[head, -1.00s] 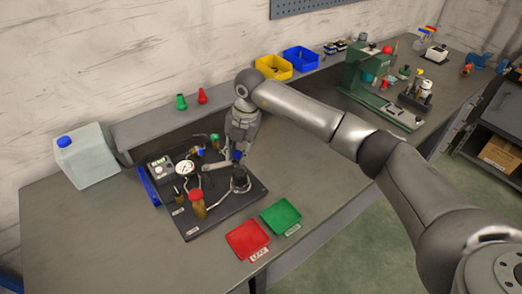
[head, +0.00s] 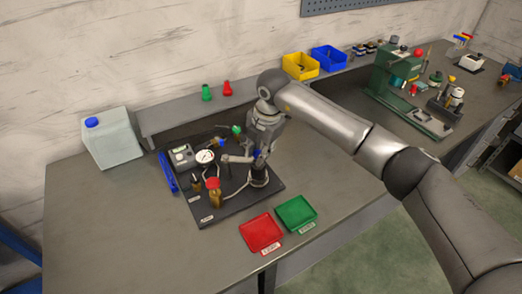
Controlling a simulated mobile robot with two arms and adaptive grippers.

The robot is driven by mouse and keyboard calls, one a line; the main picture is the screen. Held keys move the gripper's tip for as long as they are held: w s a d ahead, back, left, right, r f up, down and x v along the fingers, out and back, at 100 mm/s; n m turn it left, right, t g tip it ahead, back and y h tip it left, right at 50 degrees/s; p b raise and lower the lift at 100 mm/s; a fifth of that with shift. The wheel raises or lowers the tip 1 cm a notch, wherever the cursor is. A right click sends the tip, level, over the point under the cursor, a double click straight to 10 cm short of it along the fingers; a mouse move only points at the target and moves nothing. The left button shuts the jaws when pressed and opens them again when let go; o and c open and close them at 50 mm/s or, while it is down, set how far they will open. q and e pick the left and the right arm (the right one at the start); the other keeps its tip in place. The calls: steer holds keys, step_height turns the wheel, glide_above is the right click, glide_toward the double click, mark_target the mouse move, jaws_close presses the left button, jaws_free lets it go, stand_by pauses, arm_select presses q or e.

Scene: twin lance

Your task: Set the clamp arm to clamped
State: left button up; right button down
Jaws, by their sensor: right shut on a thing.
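The dark fixture board (head: 213,217) lies on the bench at left of centre in the head view. A pale grey arm (head: 238,159), which looks like the clamp arm, runs across it towards a black cylindrical part (head: 259,178). My right gripper (head: 257,154) reaches down over the board, just above the black part. The fingers hide much of that piece and the contact. My left gripper is not in view.
A red tray (head: 261,233) and a green tray (head: 296,213) lie in front. A white jug (head: 112,141) stands left. The bench at front left is clear.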

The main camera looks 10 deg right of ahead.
steer(key=c, duration=1.2)
jaws_free()
steer(key=shift+s, duration=0.1)
steer(key=r, duration=0.4)
steer(key=s+d+r, duration=0.1)
steer(key=r, duration=0.7)
steer(key=shift+s+d, duration=0.25)
steer(key=shift+s, duration=0.05)
